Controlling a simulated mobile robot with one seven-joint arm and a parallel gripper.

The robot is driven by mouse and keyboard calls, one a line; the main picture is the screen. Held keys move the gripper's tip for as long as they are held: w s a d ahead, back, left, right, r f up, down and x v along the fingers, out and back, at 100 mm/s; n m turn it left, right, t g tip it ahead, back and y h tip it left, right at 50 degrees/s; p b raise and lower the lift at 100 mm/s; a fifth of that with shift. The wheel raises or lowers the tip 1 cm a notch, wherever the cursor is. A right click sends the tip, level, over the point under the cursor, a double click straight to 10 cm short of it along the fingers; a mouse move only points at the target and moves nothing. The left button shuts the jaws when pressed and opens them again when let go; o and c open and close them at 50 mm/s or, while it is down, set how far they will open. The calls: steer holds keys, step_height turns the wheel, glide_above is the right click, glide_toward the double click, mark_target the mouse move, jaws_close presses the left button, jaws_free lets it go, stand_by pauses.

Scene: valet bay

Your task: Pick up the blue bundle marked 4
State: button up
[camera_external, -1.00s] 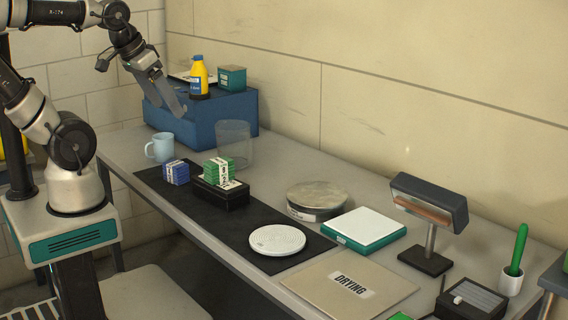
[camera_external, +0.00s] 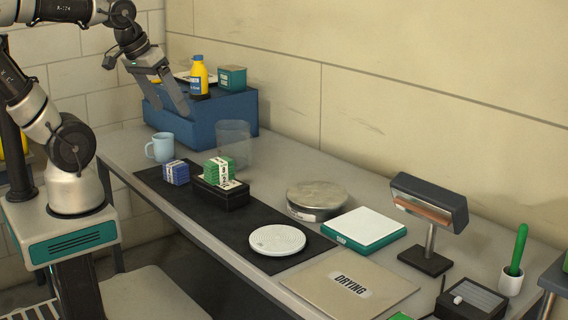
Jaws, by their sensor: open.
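The blue bundle (camera_external: 176,173) is a small block with a pale band, and it sits on the black mat (camera_external: 290,259) at its far left end. The number on it is too small to read. A green bundle (camera_external: 219,168) with a white band rests on a black box (camera_external: 221,195) just right of it. My gripper (camera_external: 172,112) is open and empty, its fingers pointing down. In the picture it is above the blue bundle, in front of the blue case, and clearly apart from the bundle.
A light blue mug (camera_external: 160,147) stands left of the bundle, and a clear container (camera_external: 234,144) stands behind it. The blue case (camera_external: 235,112) carries a yellow bottle (camera_external: 198,77) and a green box (camera_external: 232,78). A white disc (camera_external: 277,240) lies on the mat to the right.

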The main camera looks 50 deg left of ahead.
steer(key=w+f+n+g+h+b, duration=0.25)
steer(key=w+f+n, duration=0.25)
steer(key=w+n, duration=0.3)
steer(key=n+g+y+p, duration=0.2)
steer(key=n+g+y, duration=0.1)
steer(key=n, duration=2.6)
glide_above(175, 163)
step_height(175, 163, down, 19)
steer(key=shift+w+d+r, duration=0.1)
steer(key=shift+f, duration=3.05)
steer(key=shift+c, duration=0.2)
steer(key=c, duration=1.2)
steer(key=shift+r, duration=0.1)
